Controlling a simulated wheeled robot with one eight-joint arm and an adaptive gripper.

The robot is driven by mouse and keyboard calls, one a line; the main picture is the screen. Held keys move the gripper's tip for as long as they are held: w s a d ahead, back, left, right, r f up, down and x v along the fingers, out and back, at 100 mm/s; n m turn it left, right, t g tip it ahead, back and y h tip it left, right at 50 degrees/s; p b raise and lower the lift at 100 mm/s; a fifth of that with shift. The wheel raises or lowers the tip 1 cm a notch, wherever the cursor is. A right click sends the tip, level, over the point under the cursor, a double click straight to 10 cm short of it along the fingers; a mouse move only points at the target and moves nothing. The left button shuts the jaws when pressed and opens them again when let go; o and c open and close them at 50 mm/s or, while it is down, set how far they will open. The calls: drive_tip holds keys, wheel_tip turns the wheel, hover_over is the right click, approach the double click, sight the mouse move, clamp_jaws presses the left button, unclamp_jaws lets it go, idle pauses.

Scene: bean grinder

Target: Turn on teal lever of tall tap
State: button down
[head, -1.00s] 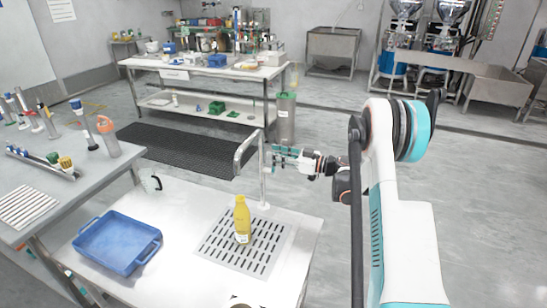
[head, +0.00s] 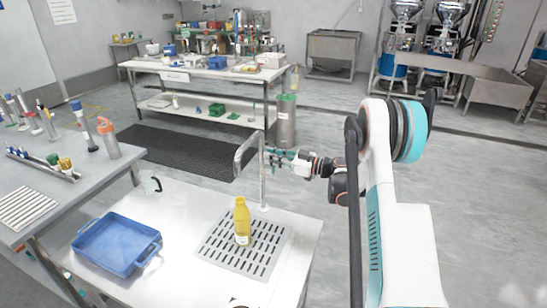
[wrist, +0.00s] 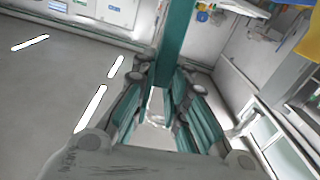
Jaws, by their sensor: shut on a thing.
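The tall tap (head: 262,182) stands upright at the back edge of the white table, its spout bending over to the left. The teal lever (wrist: 178,42) shows in the wrist view as a long flat bar running up from between my fingers. My gripper (head: 272,158) is just right of the tap's post, at its upper part. In the wrist view my gripper (wrist: 159,100) is shut on the lever, with a finger on either side of it. In the head view the fingers largely hide the lever. I cannot see any water.
A yellow bottle (head: 242,222) stands on the slotted drain plate (head: 222,256) below the tap. A steel bin (head: 286,122) stands behind the tap.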

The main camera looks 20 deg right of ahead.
drive_tip(key=shift+s+a+f+n+b, duration=0.15)
drive_tip(key=shift+s+a+n, duration=0.15)
drive_tip(key=shift+n, duration=0.2)
drive_tip(key=shift+s+a+n+b, duration=0.15)
drive_tip(key=shift+s+a+n, duration=0.1)
drive_tip(key=shift+n, duration=0.25)
drive_tip(key=c, duration=1.6)
unclamp_jaws()
drive_tip(key=shift+o, duration=0.2)
drive_tip(key=v, duration=1.2)
